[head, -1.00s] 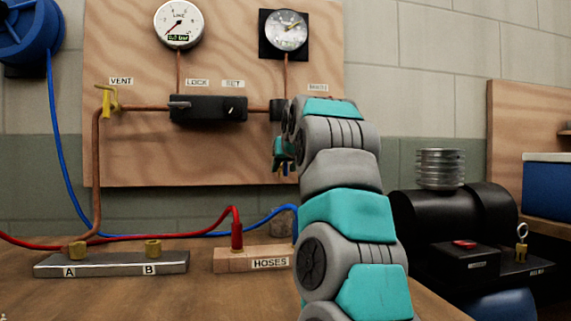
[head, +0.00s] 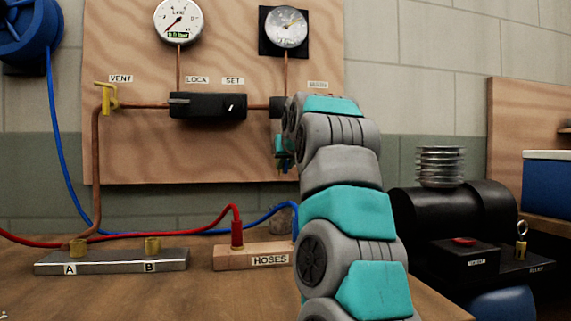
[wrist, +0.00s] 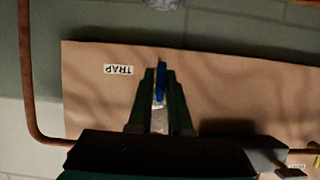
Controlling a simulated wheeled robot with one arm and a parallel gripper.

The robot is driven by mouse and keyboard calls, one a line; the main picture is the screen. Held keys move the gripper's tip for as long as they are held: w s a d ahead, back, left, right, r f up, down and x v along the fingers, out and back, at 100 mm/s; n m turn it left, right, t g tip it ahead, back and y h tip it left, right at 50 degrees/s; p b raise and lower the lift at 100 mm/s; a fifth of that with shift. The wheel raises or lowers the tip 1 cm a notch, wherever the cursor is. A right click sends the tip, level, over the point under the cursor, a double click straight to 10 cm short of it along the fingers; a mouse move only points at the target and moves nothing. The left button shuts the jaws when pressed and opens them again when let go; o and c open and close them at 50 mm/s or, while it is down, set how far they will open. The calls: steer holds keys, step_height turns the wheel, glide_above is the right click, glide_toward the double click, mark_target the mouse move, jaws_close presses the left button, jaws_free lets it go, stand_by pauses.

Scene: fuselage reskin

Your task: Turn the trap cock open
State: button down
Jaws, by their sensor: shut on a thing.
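The trap cock shows in the wrist view as a thin blue lever (wrist: 160,82) in front of the wooden board. An upside-down TRAP label (wrist: 118,69) is left of it. My gripper (wrist: 161,72) has its dark fingers on both sides of the lever, shut on it. The lever points up in that picture, roughly in line with the fingers. The cock's body is hidden behind the fingers and the dark gripper housing. In the head view my gripper (head: 282,150) is at the board's lower right, largely hidden by my arm, and the lever cannot be made out clearly.
The panel (head: 140,150) carries a yellow vent handle (head: 106,98), a black regulator block (head: 208,105), copper pipes and two gauges. Below are a metal A/B bar (head: 111,262) and a hose block (head: 255,256) with red and blue hoses. A black compressor (head: 450,215) stands right.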

steer(key=shift+r, duration=0.1)
steer(key=shift+n+h, duration=0.8)
steer(key=shift+n, duration=0.3)
steer(key=n+t+h+p, duration=0.1)
steer(key=n+h+p, duration=0.1)
steer(key=n, duration=0.1)
steer(key=shift+t, duration=0.3)
steer(key=shift+n, duration=0.4)
steer(key=shift+a+n+t+h+p, duration=0.1)
steer(key=shift+n+t+h+p, duration=0.4)
steer(key=shift+n+p, duration=0.4)
steer(key=shift+a+f+n+t+h+p, duration=0.15)
steer(key=shift+n+t+h+p, duration=0.2)
steer(key=shift+n, duration=0.6)
steer(key=shift+d+f+n+t+h+p, duration=0.15)
steer(key=shift+n+t, duration=0.3)
steer(key=shift+n, duration=0.5)
steer(key=shift+a, duration=0.15)
steer(key=c, duration=0.9)
jaws_free()
steer(key=shift+s, duration=0.1)
